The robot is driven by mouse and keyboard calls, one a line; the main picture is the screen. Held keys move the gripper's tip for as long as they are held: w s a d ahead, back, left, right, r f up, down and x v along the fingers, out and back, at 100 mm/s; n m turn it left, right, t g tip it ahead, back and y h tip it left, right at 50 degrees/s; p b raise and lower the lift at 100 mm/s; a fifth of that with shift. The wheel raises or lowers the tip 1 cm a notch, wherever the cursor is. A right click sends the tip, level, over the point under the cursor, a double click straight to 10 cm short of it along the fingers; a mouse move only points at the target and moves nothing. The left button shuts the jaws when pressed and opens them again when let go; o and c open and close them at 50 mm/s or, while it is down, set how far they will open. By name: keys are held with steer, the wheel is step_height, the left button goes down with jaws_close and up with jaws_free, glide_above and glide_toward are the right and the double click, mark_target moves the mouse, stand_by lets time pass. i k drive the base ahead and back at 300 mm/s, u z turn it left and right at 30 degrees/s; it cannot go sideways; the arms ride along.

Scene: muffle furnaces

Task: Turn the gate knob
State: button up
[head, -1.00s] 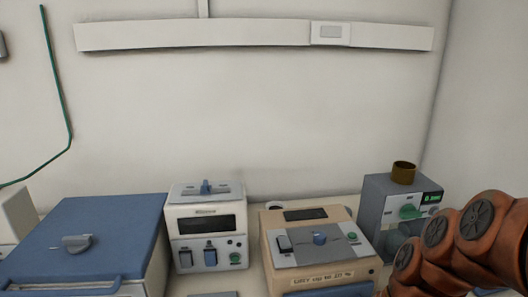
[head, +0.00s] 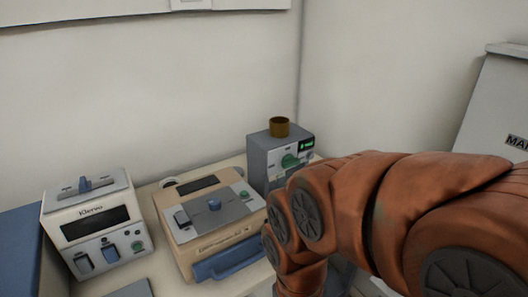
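A grey box device (head: 262,165) stands at the back right of the bench, with a green knob (head: 290,161) and a small green-lit display on its front. No readable label shows which control is the gate knob. My orange arm covers the lower right and partly hides the grey device. My gripper is not visible.
A brown round piece (head: 279,127) sits on the grey device. The tan device has a blue front handle (head: 226,260). A blue surface (head: 18,255) lies at far left. A tall pale cabinet or panel (head: 496,112) stands at right, and a wall closes the back.

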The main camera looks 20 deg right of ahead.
mark_target(289, 161)
steer(key=z, duration=0.85)
steer(key=k, duration=1)
steer(key=u, duration=1.15)
steer(key=i, duration=0.5)
